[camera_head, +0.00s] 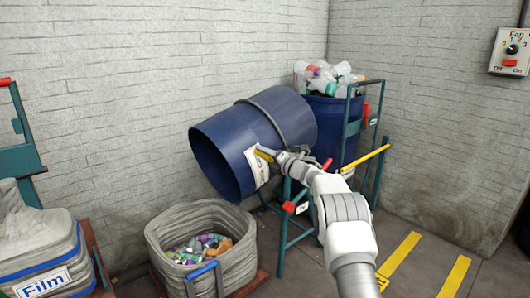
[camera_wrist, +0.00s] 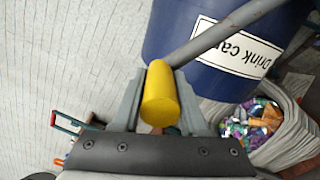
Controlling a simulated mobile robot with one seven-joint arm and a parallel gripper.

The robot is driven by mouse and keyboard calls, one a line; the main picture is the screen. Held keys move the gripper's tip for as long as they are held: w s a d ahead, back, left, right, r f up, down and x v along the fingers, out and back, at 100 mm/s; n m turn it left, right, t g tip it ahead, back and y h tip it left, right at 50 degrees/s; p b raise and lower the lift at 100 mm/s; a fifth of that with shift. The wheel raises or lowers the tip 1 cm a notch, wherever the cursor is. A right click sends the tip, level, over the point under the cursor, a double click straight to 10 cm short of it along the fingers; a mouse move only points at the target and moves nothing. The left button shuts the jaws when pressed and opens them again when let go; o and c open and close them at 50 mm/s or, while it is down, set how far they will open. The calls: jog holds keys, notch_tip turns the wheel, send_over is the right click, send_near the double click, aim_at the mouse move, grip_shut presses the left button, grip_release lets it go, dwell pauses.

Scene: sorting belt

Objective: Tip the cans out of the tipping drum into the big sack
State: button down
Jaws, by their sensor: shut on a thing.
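The tipping drum (camera_head: 235,135) is a blue barrel on a teal stand, tilted with its open mouth facing down and left. Its inside is dark, and I see no cans in it. Its "Drink cans" label shows in the wrist view (camera_wrist: 240,48). The big grey sack (camera_head: 238,268) stands open below and left of the mouth, with colourful crushed items inside. It also shows at the right of the wrist view (camera_wrist: 290,150). My gripper (camera_head: 270,154) is shut on the yellow handle grip (camera_wrist: 160,95) of a grey bar beside the drum.
A second blue barrel (camera_head: 325,120) full of plastic bottles stands behind the drum by a teal trolley (camera_head: 352,125). A grey "Film" sack (camera_head: 40,250) stands at the left. A yellow bar (camera_head: 372,158) sticks out right of the stand.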

jog(key=shift+s+a+f+n, duration=0.1)
jog(key=shift+a+f+n, duration=0.1)
jog(key=shift+f, duration=0.35)
jog(key=shift+s+a+f+n, duration=0.1)
jog(key=shift+f+n, duration=0.1)
jog(key=shift+f, duration=0.35)
jog(key=shift+c, duration=2.2)
grip_release()
jog(key=shift+d, duration=0.1)
jog(key=shift+r, duration=0.2)
jog(key=shift+v, duration=0.95)
jog(key=p+v, duration=0.3)
jog(key=v, duration=1.2)
jog(key=shift+s, duration=0.2)
jog(key=shift+d, duration=0.15)
